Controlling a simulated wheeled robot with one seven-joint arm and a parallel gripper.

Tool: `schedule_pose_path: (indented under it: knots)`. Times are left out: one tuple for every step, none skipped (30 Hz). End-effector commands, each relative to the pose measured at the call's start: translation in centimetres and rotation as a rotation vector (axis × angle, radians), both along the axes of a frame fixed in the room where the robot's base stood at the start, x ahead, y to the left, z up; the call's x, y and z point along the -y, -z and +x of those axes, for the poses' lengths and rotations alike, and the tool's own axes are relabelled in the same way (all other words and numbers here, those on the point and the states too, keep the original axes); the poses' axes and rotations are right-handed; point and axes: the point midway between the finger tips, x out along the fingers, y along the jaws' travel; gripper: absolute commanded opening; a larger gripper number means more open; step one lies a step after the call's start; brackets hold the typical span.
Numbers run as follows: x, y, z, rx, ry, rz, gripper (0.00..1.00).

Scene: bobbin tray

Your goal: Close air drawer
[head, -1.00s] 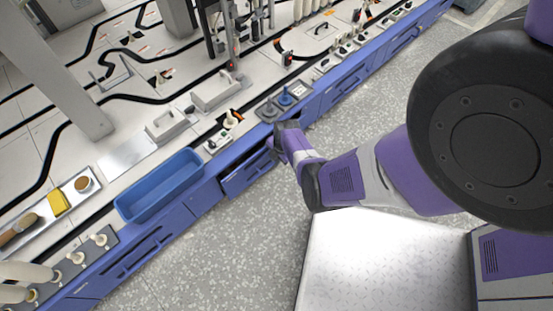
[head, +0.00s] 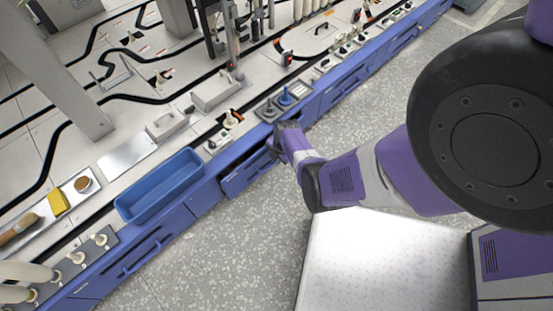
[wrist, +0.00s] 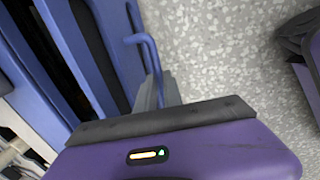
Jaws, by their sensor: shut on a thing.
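A blue drawer (head: 246,176) in the front of the long bench stands partly open, with a dark gap behind its front. In the wrist view, its blue bar handle (wrist: 146,52) runs up from the grey fingers of my gripper (wrist: 156,94), beside the open drawer (wrist: 118,45). My gripper (head: 276,148) is at the right end of the drawer front in the head view and is shut on the handle. The fingertips are hidden in the head view and only partly show in the wrist view.
A blue bin (head: 160,186) sits on the bench edge to the left of the drawer. Another closed drawer front (head: 140,255) is below it. Small switches and a blue knob (head: 285,97) are on the bench top. The speckled floor (head: 220,250) before the bench is clear.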

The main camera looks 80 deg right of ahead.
Motion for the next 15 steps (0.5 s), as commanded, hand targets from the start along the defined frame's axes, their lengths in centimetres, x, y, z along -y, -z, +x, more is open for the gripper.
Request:
schedule_pose_path:
  knots:
    - [0.0,0.0,0.0,0.0,0.0,0.0,0.0]
    - [0.0,0.0,0.0,0.0,0.0,0.0,0.0]
    - [0.0,0.0,0.0,0.0,0.0,0.0,0.0]
    - [0.0,0.0,0.0,0.0,0.0,0.0,0.0]
    - [0.0,0.0,0.0,0.0,0.0,0.0,0.0]
    - [0.0,0.0,0.0,0.0,0.0,0.0,0.0]
    - [0.0,0.0,0.0,0.0,0.0,0.0,0.0]
    - [0.1,0.1,0.1,0.0,0.0,0.0,0.0]
    - [0.2,0.1,0.3,0.001,-0.001,-0.001,0.0]
    - [0.3,0.2,0.5,0.002,-0.001,-0.001,0.0]
    - [0.5,0.3,0.8,0.002,-0.001,-0.002,0.0]
    - [0.7,0.3,1.2,0.003,-0.001,-0.001,0.0]
    - [0.9,0.4,1.5,0.003,-0.001,-0.001,0.0]
    - [1.1,0.4,1.8,0.003,-0.001,-0.001,0.0]
    - [1.4,0.5,2.3,0.004,-0.001,-0.001,0.0]
